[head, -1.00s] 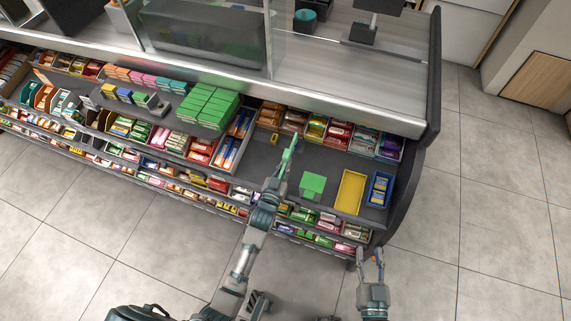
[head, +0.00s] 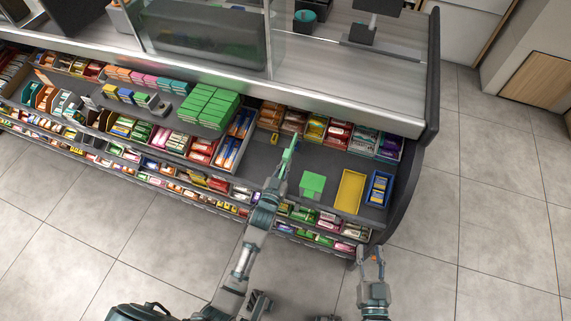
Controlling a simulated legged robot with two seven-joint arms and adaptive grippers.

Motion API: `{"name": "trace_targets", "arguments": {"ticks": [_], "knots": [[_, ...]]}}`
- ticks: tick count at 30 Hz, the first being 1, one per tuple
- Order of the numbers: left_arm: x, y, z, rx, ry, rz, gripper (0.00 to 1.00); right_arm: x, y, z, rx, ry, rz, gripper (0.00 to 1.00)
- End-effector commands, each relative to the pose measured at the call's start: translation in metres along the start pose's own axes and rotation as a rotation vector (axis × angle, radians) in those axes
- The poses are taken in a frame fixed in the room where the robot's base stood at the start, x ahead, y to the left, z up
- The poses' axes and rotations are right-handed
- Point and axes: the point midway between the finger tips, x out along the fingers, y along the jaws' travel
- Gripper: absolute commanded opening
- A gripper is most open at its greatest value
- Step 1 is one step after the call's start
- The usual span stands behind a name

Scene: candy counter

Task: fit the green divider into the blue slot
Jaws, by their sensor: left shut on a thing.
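My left gripper (head: 276,178) is over the dark counter shelf, shut on a thin green piece, which looks like the green divider (head: 288,155). The divider sticks out beyond the fingertips toward the back of the shelf, tilted. I cannot tell whether its far end touches the shelf. A blue-rimmed tray (head: 389,178) with small yellow and blue packs stands at the right end of the shelf. No separate blue slot can be made out. My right gripper (head: 371,252) is empty, its fingers apart, in front of the counter over the floor.
A flat green piece (head: 313,183) lies on the shelf right of my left gripper, with a yellow tray (head: 350,191) beside it. Stacked green boxes (head: 209,106) stand at the left. Candy rows line the back. A dark end panel (head: 408,180) closes the right side.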

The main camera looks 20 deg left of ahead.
Motion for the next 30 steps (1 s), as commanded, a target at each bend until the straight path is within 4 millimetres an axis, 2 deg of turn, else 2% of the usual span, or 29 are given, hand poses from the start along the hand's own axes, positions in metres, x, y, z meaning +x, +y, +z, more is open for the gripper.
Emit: {"name": "trace_targets", "arguments": {"ticks": [8, 30], "knots": [[0.0, 0.0, -0.001, 0.0, 0.001, 0.0, 0.0, 0.0, 0.0, -0.007, -0.002, 0.006, 0.0, 0.4], [0.002, 0.0, 0.01, 0.0, -0.001, 0.0, 0.0, 0.0, 0.0, 0.001, 0.0, -0.001, 0.0, 0.4]]}}
